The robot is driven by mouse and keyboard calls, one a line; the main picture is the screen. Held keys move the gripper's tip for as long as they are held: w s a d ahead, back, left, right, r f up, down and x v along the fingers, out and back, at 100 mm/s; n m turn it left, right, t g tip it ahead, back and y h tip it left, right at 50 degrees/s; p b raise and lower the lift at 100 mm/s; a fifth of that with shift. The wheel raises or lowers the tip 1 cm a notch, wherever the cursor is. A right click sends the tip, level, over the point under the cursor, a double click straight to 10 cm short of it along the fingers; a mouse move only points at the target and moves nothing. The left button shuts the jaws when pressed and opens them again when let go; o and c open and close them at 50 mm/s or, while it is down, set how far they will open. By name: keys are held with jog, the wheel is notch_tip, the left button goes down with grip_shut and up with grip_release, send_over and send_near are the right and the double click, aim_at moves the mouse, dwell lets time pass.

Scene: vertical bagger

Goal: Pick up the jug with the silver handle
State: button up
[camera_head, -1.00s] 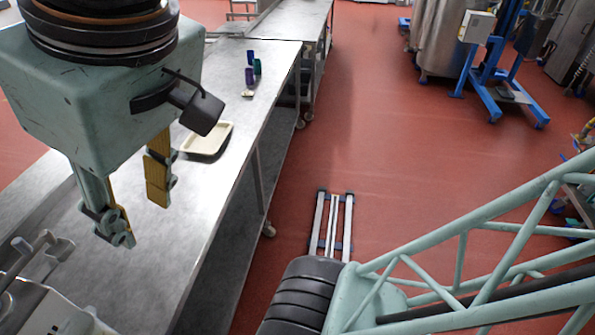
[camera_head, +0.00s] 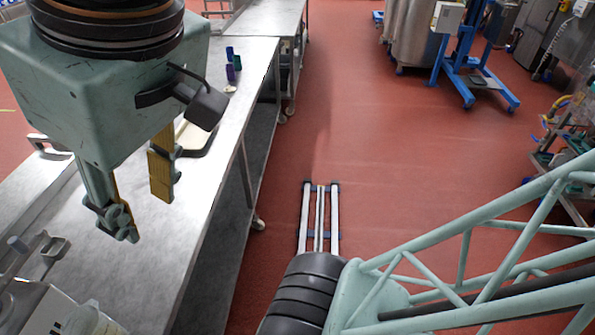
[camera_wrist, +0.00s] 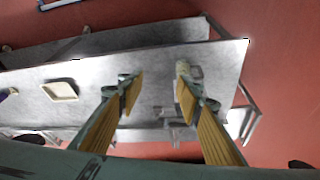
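My gripper (camera_head: 146,212) is at the left in the head view, above the steel table, with its two yellow-padded fingers apart. It also shows open and empty in the wrist view (camera_wrist: 158,84). No jug can be made out for certain. A grey handle-like shape (camera_head: 48,247) shows at the lower left in the head view, and what it belongs to is unclear. Another grey handle shape (camera_head: 50,148) shows at the far left edge of the table. In the wrist view a small pale object (camera_wrist: 183,68) lies beyond the right fingertip, too small to name.
The steel table (camera_head: 150,280) runs away along the left. A cream tray (camera_wrist: 61,91) lies on it, partly hidden behind my gripper in the head view. Red floor lies right.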

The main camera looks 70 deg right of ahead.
jog(key=shift+c, duration=0.9)
jog(key=shift+c, duration=0.9)
jog(key=shift+f, duration=0.2)
notch_tip(320, 180, down, 17)
jog(key=b, duration=1.7)
jog(key=shift+s+a, duration=0.1)
jog(key=shift+a, duration=0.05)
